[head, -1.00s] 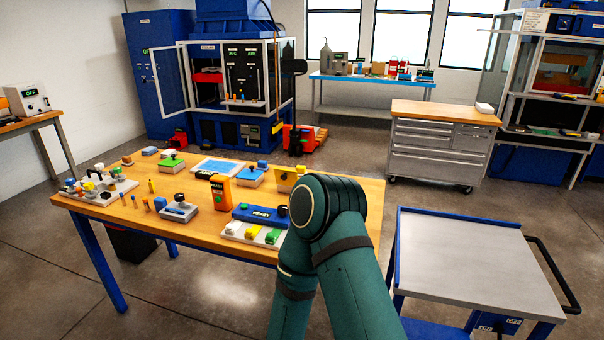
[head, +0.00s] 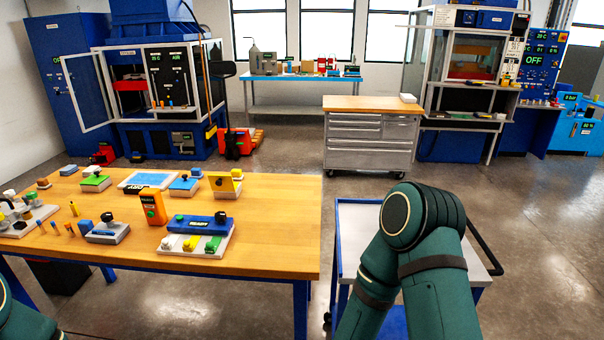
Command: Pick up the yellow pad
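A small yellow pad (head: 191,243) sits between a white pad (head: 169,241) and a green pad (head: 213,244) on a white tray (head: 205,252) near the front edge of the wooden table (head: 270,245). Another yellow piece (head: 225,184), block-like, stands farther back on the table. Neither gripper is in view. A bent teal link of my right arm rises at the lower right, over the cart. A small part of my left arm shows in the lower left corner.
A blue box (head: 201,223) marked READY stands right behind the tray, with an orange device (head: 152,206) to its left. The table's right end is bare. A grey-topped cart (head: 350,222) stands to the right, across a gap. A drawer cabinet (head: 368,138) is farther back.

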